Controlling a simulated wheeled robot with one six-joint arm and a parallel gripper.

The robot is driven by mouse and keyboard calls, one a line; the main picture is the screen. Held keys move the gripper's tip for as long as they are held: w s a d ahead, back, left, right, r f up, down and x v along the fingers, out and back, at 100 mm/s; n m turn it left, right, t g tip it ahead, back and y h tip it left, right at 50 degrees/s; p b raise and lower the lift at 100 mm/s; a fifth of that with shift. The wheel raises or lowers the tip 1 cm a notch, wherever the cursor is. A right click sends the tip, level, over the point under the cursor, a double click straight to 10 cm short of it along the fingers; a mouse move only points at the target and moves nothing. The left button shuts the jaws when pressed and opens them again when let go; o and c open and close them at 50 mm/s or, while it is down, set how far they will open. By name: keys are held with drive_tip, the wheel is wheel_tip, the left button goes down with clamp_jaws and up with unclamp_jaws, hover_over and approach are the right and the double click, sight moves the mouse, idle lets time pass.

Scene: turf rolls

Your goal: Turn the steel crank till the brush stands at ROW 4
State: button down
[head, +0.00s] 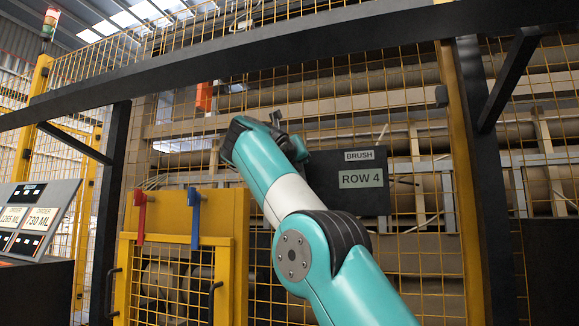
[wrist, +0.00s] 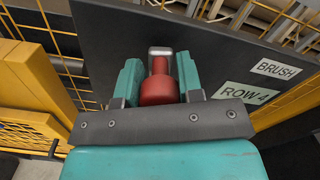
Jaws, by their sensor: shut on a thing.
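My gripper (wrist: 160,72) is shut on the red grip (wrist: 160,92) of the crank in the wrist view, one teal finger on each side. The crank's bright steel end (wrist: 160,51) shows just beyond the grip, in front of a dark panel (wrist: 105,38). Beside it are the label BRUSH (wrist: 276,68) and the plate ROW 4 (wrist: 246,94). In the head view the same plate reads ROW 4 (head: 361,179) under BRUSH (head: 358,156). My arm hides most of the crank there. I cannot make out the brush itself.
A yellow mesh fence (head: 410,240) stands around the panel. A yellow gate with a red handle (head: 140,212) and a blue handle (head: 195,215) is left of my arm. A console (head: 30,225) stands at the far left. Black posts (head: 472,180) frame the view.

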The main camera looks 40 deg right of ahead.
drive_tip(key=shift+s+d+m+b, duration=0.4)
drive_tip(key=shift+s+m, duration=0.35)
drive_tip(key=shift+m, duration=0.55)
drive_tip(key=shift+d, duration=0.1)
drive_tip(key=c, duration=0.8)
unclamp_jaws()
drive_tip(key=shift+s, duration=0.1)
drive_tip(key=shift+a, duration=0.2)
